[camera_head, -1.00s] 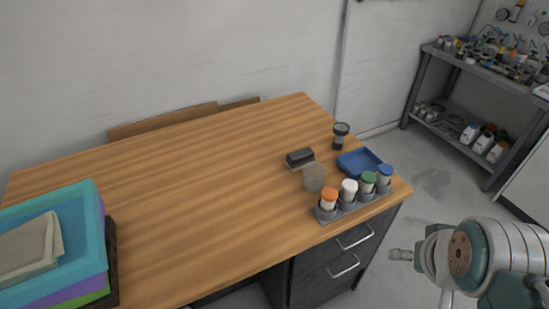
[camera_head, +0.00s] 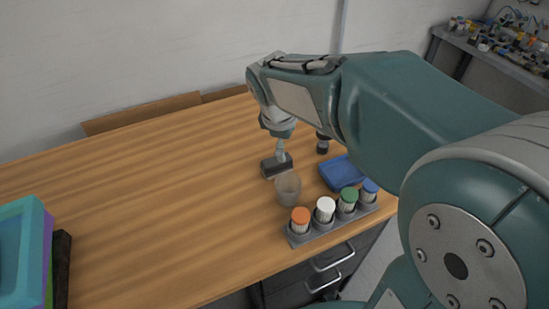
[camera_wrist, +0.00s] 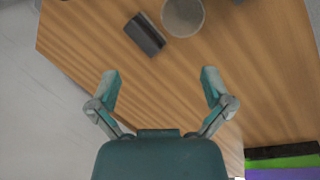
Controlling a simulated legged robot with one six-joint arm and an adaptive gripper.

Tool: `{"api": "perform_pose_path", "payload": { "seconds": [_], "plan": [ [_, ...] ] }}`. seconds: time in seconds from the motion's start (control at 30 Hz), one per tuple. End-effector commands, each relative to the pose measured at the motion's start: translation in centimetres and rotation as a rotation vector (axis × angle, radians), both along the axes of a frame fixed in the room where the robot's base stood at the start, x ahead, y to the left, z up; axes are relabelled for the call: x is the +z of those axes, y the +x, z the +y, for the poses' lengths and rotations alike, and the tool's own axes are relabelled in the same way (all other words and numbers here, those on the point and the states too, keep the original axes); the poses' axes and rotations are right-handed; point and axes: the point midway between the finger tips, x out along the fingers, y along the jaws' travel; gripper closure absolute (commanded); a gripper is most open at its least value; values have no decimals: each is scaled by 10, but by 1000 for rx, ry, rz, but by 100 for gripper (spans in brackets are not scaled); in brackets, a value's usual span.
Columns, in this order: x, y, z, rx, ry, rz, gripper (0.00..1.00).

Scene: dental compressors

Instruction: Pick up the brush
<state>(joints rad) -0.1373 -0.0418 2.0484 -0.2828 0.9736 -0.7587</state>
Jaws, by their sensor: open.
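The brush (camera_head: 277,165) looks like a small dark block with a paler side, lying on the wooden desk (camera_head: 170,190) just behind a grey cup (camera_head: 288,189). In the wrist view the brush (camera_wrist: 145,34) lies tilted, left of the cup (camera_wrist: 183,17) and close to it. My gripper (camera_wrist: 162,88) is open and empty, its fingers spread apart. The brush shows beyond the fingertips, not between them. In the head view my gripper (camera_head: 279,148) hangs over the brush area; its fingers are hard to make out there.
A grey rack (camera_head: 330,224) holds several bottles with coloured caps near the front right corner. A blue tray (camera_head: 341,171) and a dark upright item (camera_head: 323,143) stand behind it, partly near my arm. Stacked coloured bins (camera_head: 22,250) stand at the left. The desk's middle is clear.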

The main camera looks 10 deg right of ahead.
Motion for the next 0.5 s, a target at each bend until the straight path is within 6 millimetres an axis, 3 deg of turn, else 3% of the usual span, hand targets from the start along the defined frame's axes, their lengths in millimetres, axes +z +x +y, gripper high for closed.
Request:
{"api": "perform_pose_path", "payload": {
  "seconds": [0.5],
  "plan": [
    [-78, 87, 17, 520, -216, 260, 0]
  ]
}}
